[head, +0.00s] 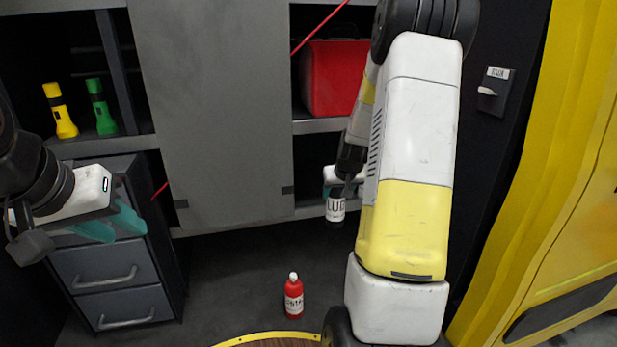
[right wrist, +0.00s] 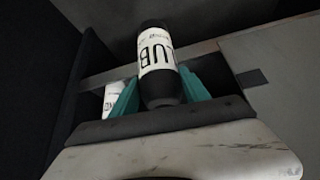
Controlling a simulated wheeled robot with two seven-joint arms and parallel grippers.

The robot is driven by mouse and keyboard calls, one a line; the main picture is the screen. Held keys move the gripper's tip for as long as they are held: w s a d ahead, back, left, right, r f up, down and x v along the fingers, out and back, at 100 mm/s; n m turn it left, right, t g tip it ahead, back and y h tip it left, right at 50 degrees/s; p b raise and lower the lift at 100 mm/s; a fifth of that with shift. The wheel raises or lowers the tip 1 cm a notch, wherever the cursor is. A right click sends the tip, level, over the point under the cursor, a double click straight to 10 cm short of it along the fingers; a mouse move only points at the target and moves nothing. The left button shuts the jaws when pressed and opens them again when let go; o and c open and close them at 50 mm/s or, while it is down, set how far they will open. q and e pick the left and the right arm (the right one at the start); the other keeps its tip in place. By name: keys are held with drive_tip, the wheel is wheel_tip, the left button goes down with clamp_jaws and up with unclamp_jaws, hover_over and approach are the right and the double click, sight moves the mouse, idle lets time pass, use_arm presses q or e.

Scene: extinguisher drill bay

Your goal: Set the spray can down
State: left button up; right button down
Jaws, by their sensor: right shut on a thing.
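The spray can (head: 336,209) is black with a white label. In the head view it is near the middle, in front of the lower shelf edge, partly behind my right arm. My right gripper (right wrist: 160,92) is shut on it, and in the right wrist view the can (right wrist: 157,57) stands between the two teal fingers with its "LUB" label facing the camera. In the head view most of the right gripper is hidden by the arm. My left gripper (head: 120,232) is at the left, teal fingers apart and empty, in front of the drawer unit.
A red bottle (head: 293,298) stands on the dark floor, near a yellow-rimmed round wooden surface (head: 240,341) at the bottom edge. Yellow (head: 62,112) and green (head: 101,108) flashlights stand on the left shelf. A red case (head: 329,80) sits on the right shelf. Drawers (head: 108,270) stand lower left.

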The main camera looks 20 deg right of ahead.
drive_tip(key=w+d, duration=0.2)
drive_tip(key=w, duration=1.1)
drive_tip(key=shift+f, duration=0.3)
drive_tip(key=shift+w, duration=0.1)
drive_tip(key=c, duration=0.5)
unclamp_jaws()
drive_tip(key=shift+f, duration=0.15)
